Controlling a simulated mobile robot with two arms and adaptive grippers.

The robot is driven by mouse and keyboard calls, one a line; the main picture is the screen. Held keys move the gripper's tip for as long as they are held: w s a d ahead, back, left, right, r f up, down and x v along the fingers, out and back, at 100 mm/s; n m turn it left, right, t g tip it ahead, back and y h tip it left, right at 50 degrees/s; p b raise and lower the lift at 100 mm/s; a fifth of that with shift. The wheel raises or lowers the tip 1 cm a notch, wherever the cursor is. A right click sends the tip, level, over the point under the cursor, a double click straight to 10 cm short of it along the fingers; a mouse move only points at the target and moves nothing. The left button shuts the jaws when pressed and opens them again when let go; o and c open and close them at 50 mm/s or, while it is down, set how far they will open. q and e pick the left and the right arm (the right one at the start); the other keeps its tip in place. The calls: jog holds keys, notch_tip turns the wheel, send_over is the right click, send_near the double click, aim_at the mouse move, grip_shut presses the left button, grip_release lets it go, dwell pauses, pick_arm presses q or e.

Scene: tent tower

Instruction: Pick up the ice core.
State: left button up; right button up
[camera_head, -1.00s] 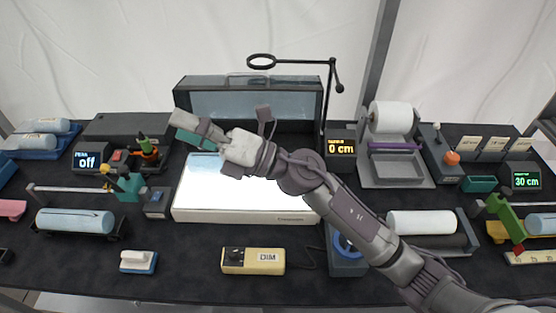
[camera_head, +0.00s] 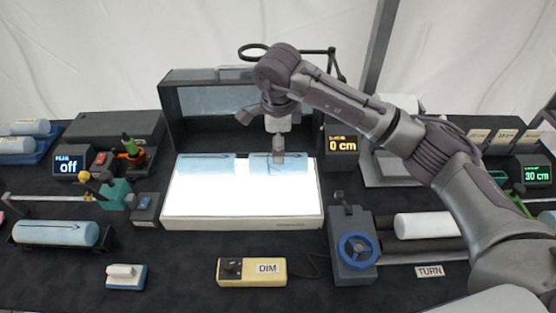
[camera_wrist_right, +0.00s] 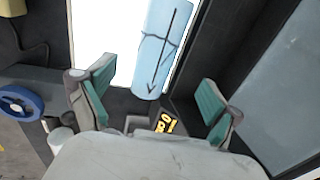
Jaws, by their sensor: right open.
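Pale blue ice core pieces lie along the back of the bright light table (camera_head: 240,221): a left piece (camera_head: 205,164) and a right piece (camera_head: 262,166). My right gripper (camera_head: 278,158) points down at the right piece and hides part of it. In the right wrist view the piece (camera_wrist_right: 163,45) shows a dark arrow and a crack line. The fingers of my right gripper (camera_wrist_right: 155,98) are spread wide, with the core's near end ahead of the gap. Another pale blue core (camera_head: 57,233) lies in a dark cradle at the left. My left gripper is not in view.
A dark glass-fronted box (camera_head: 215,100) stands right behind the light table, and a ring on a stand (camera_head: 253,52) rises above it. A 0 cm display (camera_head: 342,145) is close on the right. A blue-wheeled crank (camera_head: 357,250) and DIM box (camera_head: 252,271) sit in front.

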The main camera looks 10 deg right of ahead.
jog(key=f, duration=0.3)
jog(key=shift+w+d+f+p, duration=0.1)
jog(key=shift+w+f+p, duration=0.2)
jog(key=shift+p, duration=0.05)
jog(key=shift+f+p, duration=0.5)
jog(key=f+p, duration=0.1)
jog(key=f, duration=0.2)
jog(key=shift+d+f+p, duration=0.2)
jog(key=shift+f+p, duration=0.1)
jog(key=shift+p, duration=0.1)
jog(key=shift+w+f, duration=0.15)
jog(key=shift+f, duration=0.3)
jog(key=shift+c, duration=0.3)
jog(key=c, duration=1.3)
jog(key=shift+r, duration=0.1)
jog(key=shift+c, duration=1.2)
